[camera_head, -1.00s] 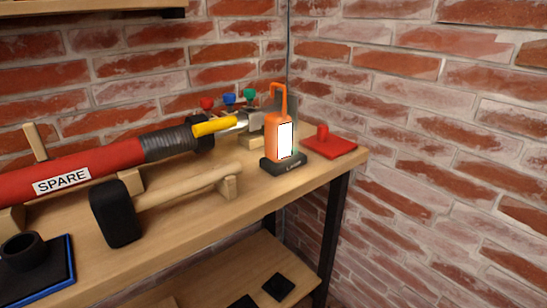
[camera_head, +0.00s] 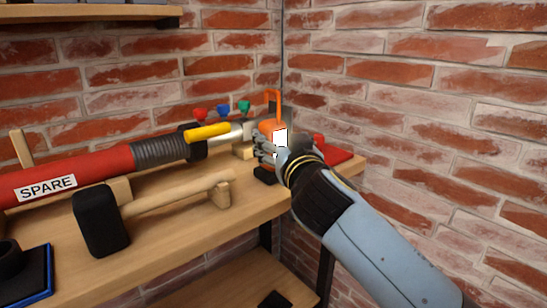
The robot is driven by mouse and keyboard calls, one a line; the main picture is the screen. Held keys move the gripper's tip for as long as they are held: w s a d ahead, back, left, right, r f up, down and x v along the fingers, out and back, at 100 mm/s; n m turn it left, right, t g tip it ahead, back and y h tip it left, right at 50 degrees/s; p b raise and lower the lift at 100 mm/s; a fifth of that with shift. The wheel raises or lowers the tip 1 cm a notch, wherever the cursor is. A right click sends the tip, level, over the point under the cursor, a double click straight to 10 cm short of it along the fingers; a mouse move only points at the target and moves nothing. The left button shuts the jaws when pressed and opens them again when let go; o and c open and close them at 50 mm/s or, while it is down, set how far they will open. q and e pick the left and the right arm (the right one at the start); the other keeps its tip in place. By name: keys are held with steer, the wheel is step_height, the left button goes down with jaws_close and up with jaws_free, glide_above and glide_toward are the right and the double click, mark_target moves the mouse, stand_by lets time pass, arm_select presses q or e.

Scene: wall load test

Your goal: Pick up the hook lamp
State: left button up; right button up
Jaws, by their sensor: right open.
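The hook lamp is an orange work lamp (camera_head: 268,128) with a white light panel and an orange hook on top. My right gripper (camera_head: 268,150) has come in from the lower right and is at the lamp's body. Its fingers overlap the lamp and hide its lower part. It is open, and whether the fingers touch the lamp cannot be told. My left gripper is not in view.
A red tube marked SPARE (camera_head: 70,178) lies along the bench. A black-headed mallet (camera_head: 101,219) rests in front of it. A red plate (camera_head: 338,156) with a knob lies right of the lamp, partly behind my gripper. Brick walls meet behind the lamp.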

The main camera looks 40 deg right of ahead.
mark_target(275, 138)
steer(key=x, duration=0.6)
steer(key=shift+w+a+f, duration=0.1)
steer(key=shift+a+f, duration=0.15)
steer(key=shift+a, duration=0.1)
steer(key=shift+c, duration=0.2)
jaws_close()
